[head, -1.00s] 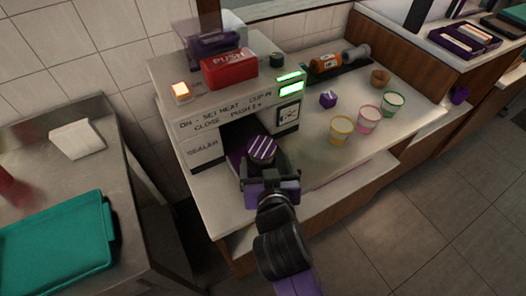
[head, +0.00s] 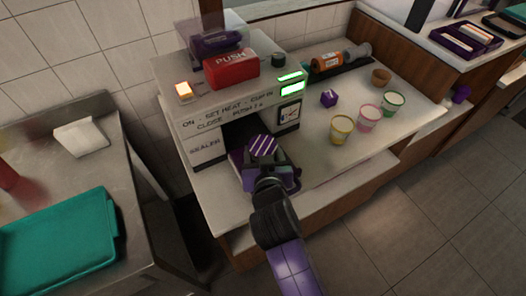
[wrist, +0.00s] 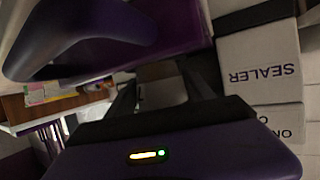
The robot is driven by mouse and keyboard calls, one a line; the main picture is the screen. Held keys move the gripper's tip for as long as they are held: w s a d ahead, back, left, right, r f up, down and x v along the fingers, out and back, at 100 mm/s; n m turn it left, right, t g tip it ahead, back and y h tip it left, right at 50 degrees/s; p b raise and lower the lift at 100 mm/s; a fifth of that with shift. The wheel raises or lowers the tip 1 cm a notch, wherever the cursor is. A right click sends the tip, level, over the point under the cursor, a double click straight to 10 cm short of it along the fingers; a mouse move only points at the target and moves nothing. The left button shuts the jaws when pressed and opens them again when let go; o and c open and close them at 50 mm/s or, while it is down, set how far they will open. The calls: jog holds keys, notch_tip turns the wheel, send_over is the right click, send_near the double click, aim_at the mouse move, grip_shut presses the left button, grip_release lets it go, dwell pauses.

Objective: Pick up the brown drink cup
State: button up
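A brown cup (head: 381,77) stands at the back right of the white counter. A round purple-and-white striped lid (head: 263,146) shows at the mouth of the sealer; the sides of whatever is under it are hidden by my gripper. My gripper (head: 268,164) is close in front of this striped top, well to the left of the brown cup. In the wrist view, its two dark fingers (wrist: 160,93) are apart. I see nothing clearly clamped between them, and contact with the striped-topped item cannot be made out.
The sealer (head: 205,150) with its red PUSH block (head: 231,69) stands behind my gripper. A teal tray (head: 60,240) is at left.

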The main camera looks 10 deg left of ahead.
aim_at(263, 146)
jog(key=c, duration=0.5)
jog(key=shift+o, duration=0.2)
notch_tip(263, 146, up, 20)
jog(key=b, duration=0.1)
